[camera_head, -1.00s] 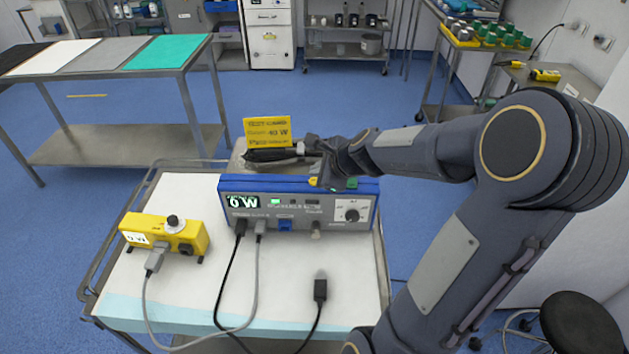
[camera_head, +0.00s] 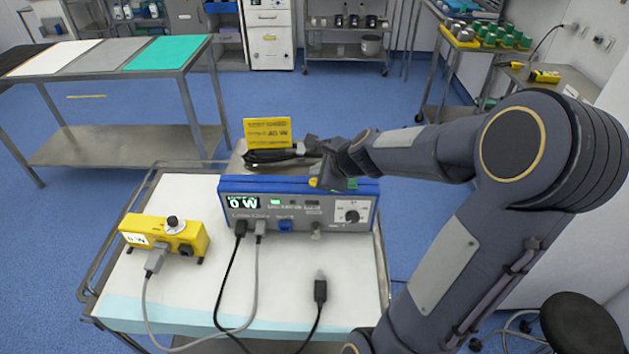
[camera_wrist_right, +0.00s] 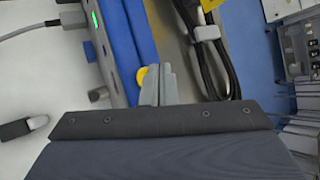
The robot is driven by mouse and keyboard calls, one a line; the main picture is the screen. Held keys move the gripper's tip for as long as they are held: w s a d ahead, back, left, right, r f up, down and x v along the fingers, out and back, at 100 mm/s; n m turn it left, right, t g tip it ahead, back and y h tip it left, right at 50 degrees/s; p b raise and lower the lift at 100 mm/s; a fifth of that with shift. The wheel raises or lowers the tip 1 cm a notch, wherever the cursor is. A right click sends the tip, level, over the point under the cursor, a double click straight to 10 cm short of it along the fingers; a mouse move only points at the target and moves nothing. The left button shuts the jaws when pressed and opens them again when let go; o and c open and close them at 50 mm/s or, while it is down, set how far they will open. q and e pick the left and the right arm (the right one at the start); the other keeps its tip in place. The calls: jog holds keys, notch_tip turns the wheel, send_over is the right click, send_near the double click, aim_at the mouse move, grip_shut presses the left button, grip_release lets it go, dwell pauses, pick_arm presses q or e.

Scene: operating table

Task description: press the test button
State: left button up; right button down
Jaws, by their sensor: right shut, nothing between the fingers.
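The blue and grey power unit (camera_head: 298,207) stands on the cart, its display reading 0 W. A yellow round button (camera_head: 313,182) shows at its top front edge, and it also shows in the right wrist view (camera_wrist_right: 141,76). My right gripper (camera_head: 322,172) is over the top of the unit, shut and empty. In the right wrist view its closed fingertips (camera_wrist_right: 161,72) are right beside the yellow button and partly cover it; I cannot tell whether they touch. I cannot read any label on the button. My left gripper is not in view.
A yellow tester box (camera_head: 164,236) with a black knob stands left on the white-draped cart (camera_head: 180,300). A yellow card (camera_head: 267,132) stands behind the unit, near a coiled black cable (camera_head: 272,156). Grey and black cables hang in front. A loose black plug (camera_head: 320,291) lies on the drape.

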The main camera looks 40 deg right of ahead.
jog(key=shift+f, duration=0.1)
dwell(0.5)
jog(key=shift+f+b, duration=0.35)
jog(key=shift+f+b, duration=0.35)
jog(key=shift+f, duration=0.05)
dwell(0.5)
dwell(0.3)
jog(key=shift+r+p, duration=0.8)
jog(key=shift+r, duration=0.1)
notch_tip(320, 180, up, 5)
jog(key=p, duration=0.5)
